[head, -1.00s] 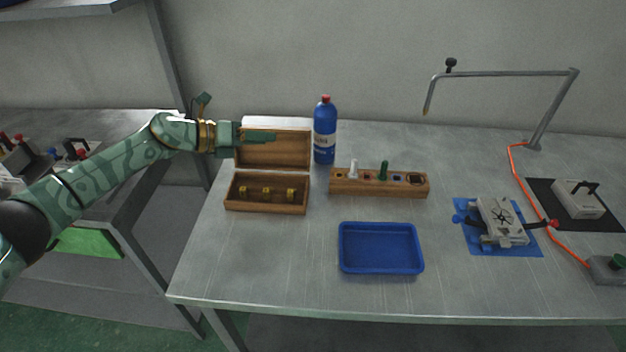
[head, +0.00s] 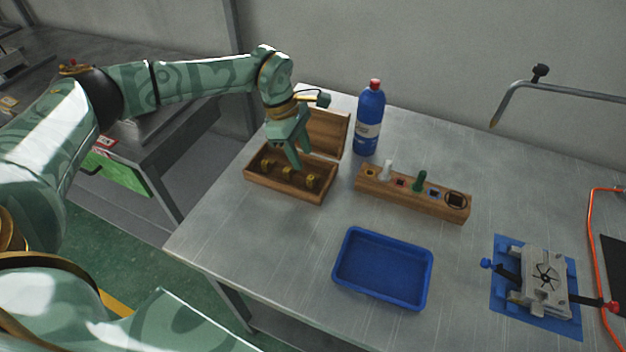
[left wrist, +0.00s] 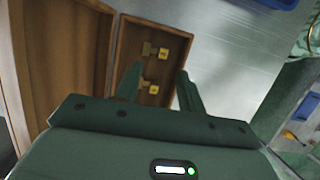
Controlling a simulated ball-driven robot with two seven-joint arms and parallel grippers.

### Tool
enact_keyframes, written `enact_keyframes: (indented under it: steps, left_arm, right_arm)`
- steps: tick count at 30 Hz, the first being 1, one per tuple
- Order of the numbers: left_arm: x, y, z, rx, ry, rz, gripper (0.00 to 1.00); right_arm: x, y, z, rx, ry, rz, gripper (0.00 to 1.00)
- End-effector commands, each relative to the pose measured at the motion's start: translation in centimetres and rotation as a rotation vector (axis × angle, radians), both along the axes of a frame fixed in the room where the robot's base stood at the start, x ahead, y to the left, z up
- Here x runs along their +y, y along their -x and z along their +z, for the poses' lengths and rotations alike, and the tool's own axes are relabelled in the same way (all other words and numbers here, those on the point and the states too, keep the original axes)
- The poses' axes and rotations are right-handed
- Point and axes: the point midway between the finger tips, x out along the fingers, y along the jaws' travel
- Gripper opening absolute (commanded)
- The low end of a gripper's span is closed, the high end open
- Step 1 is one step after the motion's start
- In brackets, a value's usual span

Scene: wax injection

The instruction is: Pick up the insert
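Several small brass inserts lie in a row in an open wooden box: a left one (head: 267,163), a middle one (head: 288,171) and a right one (head: 311,181). My left gripper (head: 296,163) points down over the box (head: 284,193), close to the middle insert. In the left wrist view its two fingers (left wrist: 158,88) stand apart with nothing held. One insert (left wrist: 152,88) shows between the fingers, and another (left wrist: 160,52) shows beyond them. I cannot tell how far above the inserts the fingertips are. My right gripper is not in view.
The raised lid (head: 328,133) stands behind the gripper, with a blue bottle (head: 369,120) to its right. A wooden tool block (head: 411,197), an empty blue tray (head: 382,268) and a grey mould fixture (head: 545,283) on a blue mat are further right. Bare table lies between them.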

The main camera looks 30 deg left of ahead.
Motion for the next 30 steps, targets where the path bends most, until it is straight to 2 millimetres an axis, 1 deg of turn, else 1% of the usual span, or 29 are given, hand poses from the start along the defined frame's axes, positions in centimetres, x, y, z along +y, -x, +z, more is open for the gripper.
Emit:
enact_keyframes:
  steps: [1,3,7,15,17,22,23,24,27,30]
  left_arm:
    - [-0.2,0.0,-0.6,0.001,0.001,-0.001,0.4]
    - [-0.3,-0.1,-1.0,-0.001,0.001,0.0,0.4]
    - [-0.5,0.0,-1.8,0.0,0.001,0.001,0.4]
    - [-1.7,0.1,-5.8,0.002,0.003,0.001,0.4]
    - [-1.9,0.0,-6.2,0.0,0.004,0.002,0.4]
    - [-1.9,0.0,-6.1,-0.001,0.004,0.002,0.4]
    - [-1.9,0.0,-6.1,-0.001,0.003,0.002,0.37]
    - [-1.9,0.0,-6.1,-0.001,0.003,0.002,0.26]
    - [-1.9,0.0,-6.0,-0.001,0.003,0.002,0.0]
    - [-1.9,0.0,-6.0,-0.001,0.004,0.002,0.0]
  right_arm:
    - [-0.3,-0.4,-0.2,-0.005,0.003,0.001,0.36]
    - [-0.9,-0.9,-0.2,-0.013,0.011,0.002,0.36]
    - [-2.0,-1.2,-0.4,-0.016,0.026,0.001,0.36]
    - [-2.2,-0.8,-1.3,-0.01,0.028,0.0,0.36]
    - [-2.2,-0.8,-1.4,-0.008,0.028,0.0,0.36]
    - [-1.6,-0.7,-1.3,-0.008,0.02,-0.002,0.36]
    - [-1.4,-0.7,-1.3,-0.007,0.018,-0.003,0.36]
    - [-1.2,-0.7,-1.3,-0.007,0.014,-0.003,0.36]
    - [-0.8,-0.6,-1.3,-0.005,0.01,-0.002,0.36]
    - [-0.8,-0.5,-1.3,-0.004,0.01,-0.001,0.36]
